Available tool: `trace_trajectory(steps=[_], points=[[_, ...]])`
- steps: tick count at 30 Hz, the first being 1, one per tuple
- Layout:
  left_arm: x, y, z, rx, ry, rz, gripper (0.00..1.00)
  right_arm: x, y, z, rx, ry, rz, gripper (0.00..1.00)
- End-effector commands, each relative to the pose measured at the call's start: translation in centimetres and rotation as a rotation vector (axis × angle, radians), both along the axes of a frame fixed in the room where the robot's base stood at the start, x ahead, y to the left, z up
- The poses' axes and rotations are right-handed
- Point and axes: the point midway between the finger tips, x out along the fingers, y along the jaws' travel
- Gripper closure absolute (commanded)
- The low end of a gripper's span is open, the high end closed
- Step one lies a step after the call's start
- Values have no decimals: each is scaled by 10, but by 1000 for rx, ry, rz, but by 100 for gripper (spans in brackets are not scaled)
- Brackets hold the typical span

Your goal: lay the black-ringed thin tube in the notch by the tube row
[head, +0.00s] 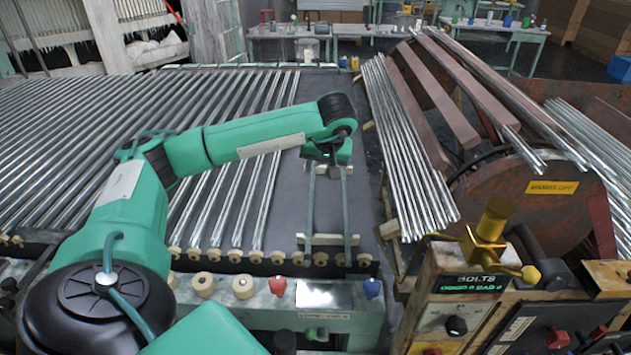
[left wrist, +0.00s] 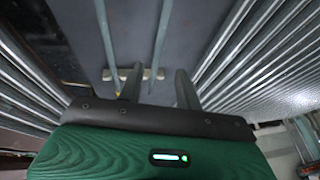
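My left gripper (head: 330,168) hangs over the far end of two narrow grey-green rails (head: 308,205), right of the tube row (head: 230,205). In the left wrist view its two fingers (left wrist: 160,88) are spread apart with nothing seen between them. A pale crosspiece (head: 327,240) lies across the near end of the rails. A pale block (left wrist: 131,74) also shows across the rails in the left wrist view, just beyond the fingers. I cannot make out a black-ringed thin tube or clearly tell the notch. My right gripper is not in view.
A bundle of tubes (head: 405,150) lies right of the rails. A rusty drum (head: 540,205) and a control box with a yellow handle (head: 490,230) stand at the right. Wooden rollers (head: 243,286) line the front edge. Bare dark surface (head: 372,200) lies beside the rails.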

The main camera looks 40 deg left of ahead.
Motion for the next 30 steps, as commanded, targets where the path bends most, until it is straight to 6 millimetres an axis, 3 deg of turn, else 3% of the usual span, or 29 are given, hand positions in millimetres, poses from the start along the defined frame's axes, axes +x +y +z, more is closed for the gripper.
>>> trace_trajectory(steps=[3, 9, 30], points=[[-3, -8, 17, -1, -3, -2, 65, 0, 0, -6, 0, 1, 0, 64], [-6, -13, 31, 0, 0, 0, 65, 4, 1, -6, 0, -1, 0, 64], [-7, -14, 32, 0, 1, 1, 65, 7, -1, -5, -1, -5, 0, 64]])
